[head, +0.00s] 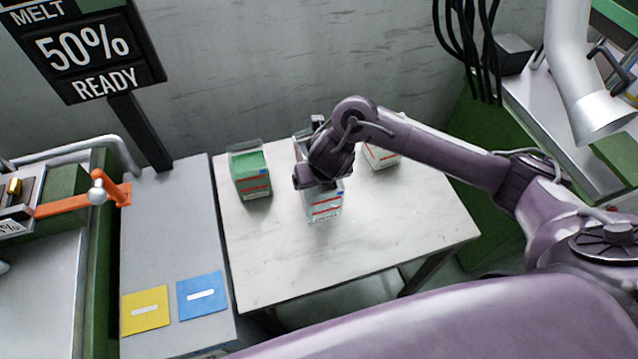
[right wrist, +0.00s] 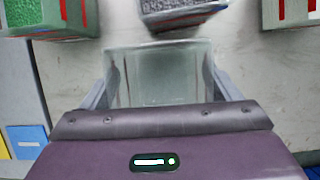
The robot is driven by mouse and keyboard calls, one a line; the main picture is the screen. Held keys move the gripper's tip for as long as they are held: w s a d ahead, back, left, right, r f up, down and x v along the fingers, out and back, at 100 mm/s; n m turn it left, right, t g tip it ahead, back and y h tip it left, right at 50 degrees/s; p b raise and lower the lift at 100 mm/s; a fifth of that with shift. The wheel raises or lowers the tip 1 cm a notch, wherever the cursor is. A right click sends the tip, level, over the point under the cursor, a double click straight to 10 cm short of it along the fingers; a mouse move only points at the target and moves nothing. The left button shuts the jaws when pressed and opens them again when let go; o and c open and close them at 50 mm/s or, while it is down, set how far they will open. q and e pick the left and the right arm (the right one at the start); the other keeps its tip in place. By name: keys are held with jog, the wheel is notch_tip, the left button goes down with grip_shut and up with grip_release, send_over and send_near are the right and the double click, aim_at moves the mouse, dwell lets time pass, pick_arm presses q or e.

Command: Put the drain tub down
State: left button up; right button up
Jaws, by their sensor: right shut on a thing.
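The drain tub (head: 324,207) is a clear box with red stripes and a small blue mark, over the middle of the pale table (head: 390,240). My right gripper (head: 318,186) comes down on it from above. In the right wrist view the tub (right wrist: 158,75) sits between the two fingers and looks empty, and the gripper (right wrist: 160,88) is shut on its sides. The tub looks upright. I cannot tell whether its base touches the tabletop. My left gripper is not in view.
A tub of green granules (head: 252,172) stands to the left. A tub of grey granules (right wrist: 180,12) is just behind, and another tub (head: 381,156) stands at the back right. The table front is clear. Yellow (head: 145,310) and blue (head: 201,296) cards lie on the grey bench.

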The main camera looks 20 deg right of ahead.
jog(key=shift+w+f, duration=0.1)
jog(key=shift+f, duration=0.55)
jog(key=o, duration=1.1)
jog(key=shift+f, duration=0.1)
